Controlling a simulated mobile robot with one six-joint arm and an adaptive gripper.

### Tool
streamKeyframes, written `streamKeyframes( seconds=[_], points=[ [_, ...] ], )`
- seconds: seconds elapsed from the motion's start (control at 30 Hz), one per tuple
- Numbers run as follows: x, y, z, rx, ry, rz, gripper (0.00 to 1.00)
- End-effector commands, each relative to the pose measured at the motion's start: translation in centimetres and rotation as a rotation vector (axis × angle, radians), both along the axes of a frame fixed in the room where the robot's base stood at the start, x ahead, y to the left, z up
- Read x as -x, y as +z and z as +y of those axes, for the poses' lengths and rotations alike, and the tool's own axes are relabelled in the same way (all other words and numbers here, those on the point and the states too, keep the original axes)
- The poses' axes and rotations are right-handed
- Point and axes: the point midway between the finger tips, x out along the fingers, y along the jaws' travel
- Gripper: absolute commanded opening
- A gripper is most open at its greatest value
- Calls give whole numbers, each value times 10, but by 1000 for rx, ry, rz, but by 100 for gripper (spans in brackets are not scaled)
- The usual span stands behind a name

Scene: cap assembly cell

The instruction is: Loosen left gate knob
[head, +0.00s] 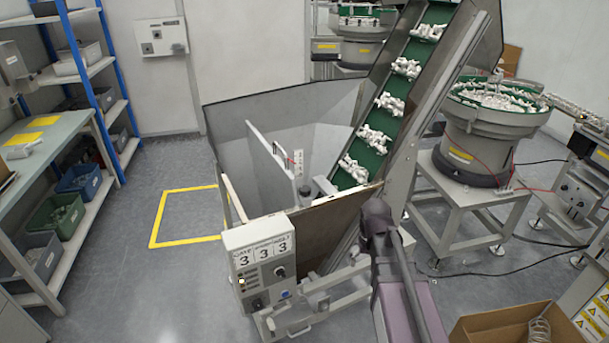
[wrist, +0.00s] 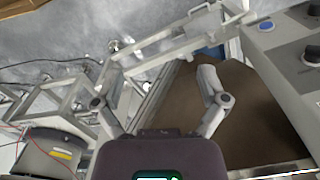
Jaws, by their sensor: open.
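The hopper gate (head: 267,160) is a pale upright plate inside the open hopper (head: 235,130) in the head view. A small dark knob-like part (head: 304,190) shows low beside it, under a white scale strip with red marks (head: 298,163). It is too small to tell whether this is the left gate knob or how tight it is. My gripper (wrist: 160,82) is open and empty in the wrist view, with its fingers spread above the hopper's brown outer wall and metal frame. No gate knob shows between them. In the head view my arm hides the gripper.
The control box (head: 262,262) stands at the hopper's front corner; it also shows at right in the wrist view (wrist: 290,75). The inclined conveyor (head: 388,103) rises behind. A bowl feeder (head: 480,140) stands right, a cardboard box (head: 500,328) lower right. Floor left is clear.

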Motion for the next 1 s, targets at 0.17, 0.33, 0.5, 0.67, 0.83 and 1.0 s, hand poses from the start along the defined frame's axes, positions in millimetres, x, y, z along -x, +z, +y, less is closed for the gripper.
streamKeyframes(
  seconds=[0.17,0.33,0.5,0.67,0.83,1.0],
  points=[
    [-33,46,21,0,44,0,93],
    [-60,78,42,0,83,0,93],
    [-85,111,64,0,123,0,93],
    [-109,141,87,0,161,0,93],
    [-133,174,112,0,200,0,93],
    [-156,207,139,0,241,0,93]
  ],
)
